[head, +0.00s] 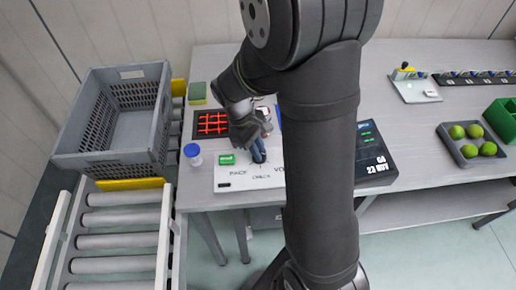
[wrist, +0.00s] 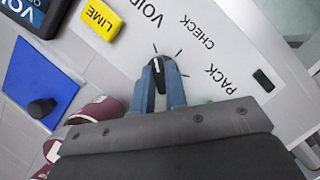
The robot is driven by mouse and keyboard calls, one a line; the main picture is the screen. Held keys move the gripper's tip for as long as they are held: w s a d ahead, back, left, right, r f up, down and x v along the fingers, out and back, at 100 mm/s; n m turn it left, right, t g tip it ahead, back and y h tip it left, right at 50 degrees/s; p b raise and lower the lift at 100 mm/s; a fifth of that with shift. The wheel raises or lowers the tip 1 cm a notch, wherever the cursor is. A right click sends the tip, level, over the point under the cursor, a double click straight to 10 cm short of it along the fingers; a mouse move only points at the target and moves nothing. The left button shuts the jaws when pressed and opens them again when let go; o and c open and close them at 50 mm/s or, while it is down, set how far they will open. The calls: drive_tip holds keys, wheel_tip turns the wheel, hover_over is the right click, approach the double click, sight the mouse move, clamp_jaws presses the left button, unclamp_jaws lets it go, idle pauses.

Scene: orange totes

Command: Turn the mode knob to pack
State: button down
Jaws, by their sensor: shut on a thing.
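The mode knob (wrist: 158,66) is small and black with a white pointer line, on a white panel (head: 232,182). In the wrist view its pointer is towards the tick by VOID (wrist: 145,12). The CHECK label (wrist: 196,33) and PACK label (wrist: 232,78) lie further right around it. My gripper (wrist: 160,78) has its blue fingers shut on the knob, one on each side. In the head view my gripper (head: 258,151) reaches down to the panel, and the knob is mostly hidden by the fingers.
A yellow LIME block (wrist: 102,20), a blue pad (wrist: 38,82) and dark red round things (wrist: 97,108) are near my gripper. A grey crate (head: 78,145) stands at left by rollers (head: 120,220). A dark display (head: 372,155) and a tray of limes (head: 463,153) are at right.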

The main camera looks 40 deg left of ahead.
drive_tip(key=m+g, duration=0.1)
drive_tip(key=m, duration=0.2)
drive_tip(key=m+g, duration=0.1)
drive_tip(key=m, duration=0.2)
drive_tip(key=shift+w+m+g, duration=0.15)
drive_tip(key=shift+m+g, duration=0.15)
drive_tip(key=shift+m, duration=0.1)
drive_tip(key=m+g+y, duration=0.1)
drive_tip(key=m, duration=0.2)
drive_tip(key=m+y, duration=0.1)
drive_tip(key=m, duration=0.2)
drive_tip(key=shift+w+d+g, duration=0.1)
drive_tip(key=shift+w+g, duration=0.05)
drive_tip(key=shift+g, duration=0.25)
drive_tip(key=m+y, duration=0.1)
drive_tip(key=m, duration=0.2)
drive_tip(key=m+y, duration=0.1)
drive_tip(key=m, duration=0.1)
drive_tip(key=shift+d+m+g, duration=0.1)
drive_tip(key=shift+m+g, duration=0.3)
drive_tip(key=shift+m+y, duration=0.8)
drive_tip(key=shift+m, duration=1.4)
drive_tip(key=c, duration=1.4)
unclamp_jaws()
drive_tip(key=shift+c, duration=0.2)
drive_tip(key=shift+r, duration=0.15)
